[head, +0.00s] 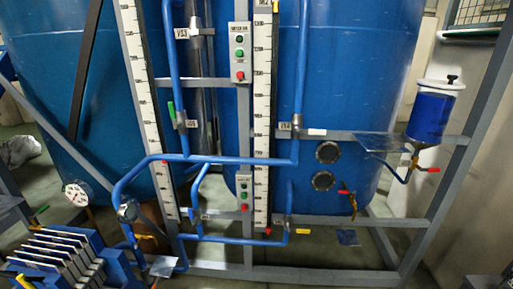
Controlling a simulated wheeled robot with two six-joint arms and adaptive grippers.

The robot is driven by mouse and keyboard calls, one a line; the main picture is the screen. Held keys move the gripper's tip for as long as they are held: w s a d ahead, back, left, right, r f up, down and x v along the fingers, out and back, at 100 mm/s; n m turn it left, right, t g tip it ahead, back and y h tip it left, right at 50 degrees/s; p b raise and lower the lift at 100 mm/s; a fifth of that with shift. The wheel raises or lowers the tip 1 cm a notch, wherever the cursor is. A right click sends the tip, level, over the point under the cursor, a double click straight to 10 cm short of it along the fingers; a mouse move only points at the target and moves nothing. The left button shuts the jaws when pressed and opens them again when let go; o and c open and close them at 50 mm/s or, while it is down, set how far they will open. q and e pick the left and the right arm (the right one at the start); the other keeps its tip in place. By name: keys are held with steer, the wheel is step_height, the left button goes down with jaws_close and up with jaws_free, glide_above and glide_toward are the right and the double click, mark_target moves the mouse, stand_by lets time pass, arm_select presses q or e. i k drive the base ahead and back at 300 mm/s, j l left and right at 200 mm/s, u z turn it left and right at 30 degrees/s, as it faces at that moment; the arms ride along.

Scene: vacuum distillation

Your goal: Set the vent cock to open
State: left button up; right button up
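No label that I can read says vent cock, so I cannot tell which valve it is. A small cock with a red handle (428,169) sits on the thin pipe under the blue and white vessel (430,115) at the right. Another red-handled cock (346,192) is low on the front of the large blue tank (335,85). A valve with a green upright handle (172,110) is on the blue pipe left of centre. A yellow handle (302,231) shows low on the pipework. Neither of my grippers shows.
Blue pipes (230,159) and a grey metal frame (330,221) stand in front of the tanks. Two push-button boxes, one upper (240,52) and one lower (243,190), hang between white scales. A round gauge (76,194) and a plate stack (60,255) are at lower left.

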mark_target(46, 206)
steer(key=j+u, duration=0.1)
steer(key=u, duration=0.35)
steer(key=j+u, duration=0.1)
steer(key=u, duration=0.35)
steer(key=i+u, duration=0.1)
steer(key=u, duration=0.35)
steer(key=i+l+u, duration=0.25)
steer(key=i, duration=0.15)
steer(key=i+l+u, duration=0.25)
steer(key=i, duration=0.2)
steer(key=j, duration=0.1)
